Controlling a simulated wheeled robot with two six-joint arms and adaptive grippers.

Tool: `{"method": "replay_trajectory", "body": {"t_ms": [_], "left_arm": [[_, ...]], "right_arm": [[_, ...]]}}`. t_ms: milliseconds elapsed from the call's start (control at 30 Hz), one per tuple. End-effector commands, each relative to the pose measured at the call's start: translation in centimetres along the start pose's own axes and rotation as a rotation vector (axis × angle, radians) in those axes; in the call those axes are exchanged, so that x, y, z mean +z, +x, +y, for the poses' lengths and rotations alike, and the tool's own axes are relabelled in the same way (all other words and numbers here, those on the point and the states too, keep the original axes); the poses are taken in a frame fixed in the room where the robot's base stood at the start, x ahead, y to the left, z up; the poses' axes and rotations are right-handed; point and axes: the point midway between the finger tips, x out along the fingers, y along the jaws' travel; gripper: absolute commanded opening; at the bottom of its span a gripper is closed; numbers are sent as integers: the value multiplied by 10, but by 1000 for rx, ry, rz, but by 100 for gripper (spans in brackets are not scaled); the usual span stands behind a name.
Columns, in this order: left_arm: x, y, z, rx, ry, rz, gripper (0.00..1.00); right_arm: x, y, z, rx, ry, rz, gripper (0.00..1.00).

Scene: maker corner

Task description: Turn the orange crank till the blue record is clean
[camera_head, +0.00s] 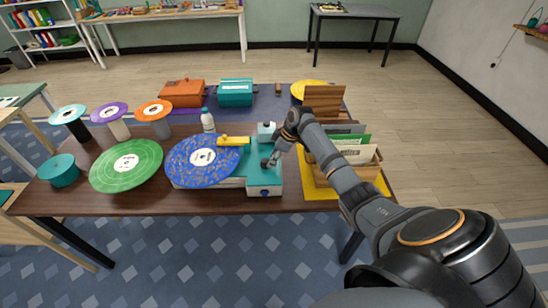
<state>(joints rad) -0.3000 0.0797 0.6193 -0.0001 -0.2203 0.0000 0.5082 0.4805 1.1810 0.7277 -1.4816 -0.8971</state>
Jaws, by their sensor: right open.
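The blue record (190,172) lies flat on the left part of a teal and white machine (265,180) near the table's front edge. Pale specks cover much of its blue face around a white label. A yellow bar (233,141) reaches over the record's far right edge. My right gripper (267,162) is low over the machine's teal top, to the right of the record. It is open, but its fingers are small in the picture. I cannot make out the orange crank; the gripper or arm may hide it. My left gripper is not in view.
A green record (108,172) lies left of the machine. A white bottle (208,121) stands behind the blue record. A wooden crate (364,172) of sleeves is right, partly behind my arm. Stands with discs, such as the orange disc (147,112), line the back left.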

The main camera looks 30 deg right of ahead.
Motion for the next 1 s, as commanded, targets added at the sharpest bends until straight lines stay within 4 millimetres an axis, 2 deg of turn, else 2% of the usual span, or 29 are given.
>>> {"method": "replay_trajectory", "body": {"t_ms": [67,333,667,867,1000], "left_arm": [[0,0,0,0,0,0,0],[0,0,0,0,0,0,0],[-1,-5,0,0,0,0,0],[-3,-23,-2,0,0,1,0],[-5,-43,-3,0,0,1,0]], "right_arm": [[0,0,0,0,0,0,38],[0,0,0,0,0,0,1],[0,-2,-1,6,16,0,0],[-2,-5,-4,35,90,-1,0],[-4,-6,-9,73,184,-1,0]]}}
